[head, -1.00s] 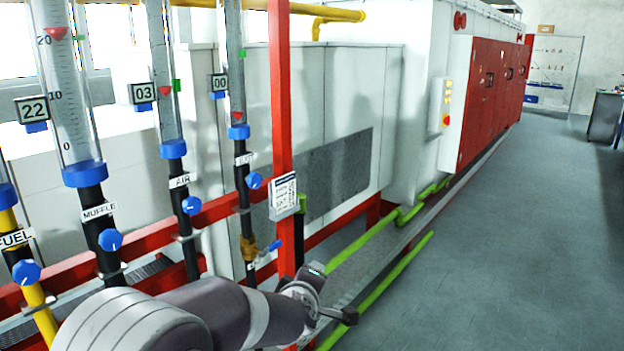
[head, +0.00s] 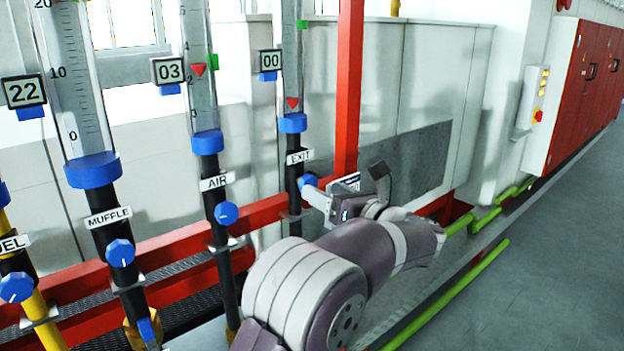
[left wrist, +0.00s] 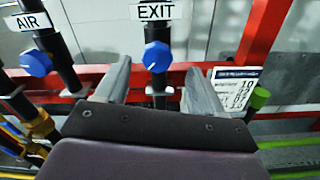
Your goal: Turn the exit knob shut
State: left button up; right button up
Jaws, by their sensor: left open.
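The blue exit knob (head: 307,182) sits on the black pipe under the EXIT label (head: 299,157). My left gripper (left wrist: 157,78) is open and empty, with one finger to each side of the knob in that view. In the head view the near finger partly covers the knob; I cannot tell whether it touches. The exit tube's display (head: 270,61) reads 00, and its red marker (head: 292,103) is low. My right gripper is not in view.
The air knob (head: 226,213) and muffle knob (head: 121,253) are on pipes to the left. A red post (head: 347,90) stands just right of the exit pipe, with a printed card (left wrist: 236,88) beside the gripper. A red rail (head: 262,215) runs behind the pipes.

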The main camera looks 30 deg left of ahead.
aim_at(311, 184)
pick_arm(q)
jog(key=x, duration=0.4)
jog(key=shift+a+r+p, duration=0.2)
jog(key=shift+a+p, duration=0.2)
jog(key=shift+w+a+f, duration=0.1)
jog(key=shift+w+a, duration=0.15)
jog(key=shift+a, duration=0.15)
jog(key=c, duration=1)
jog(key=shift+c, duration=0.2)
jog(key=shift+m, duration=0.3)
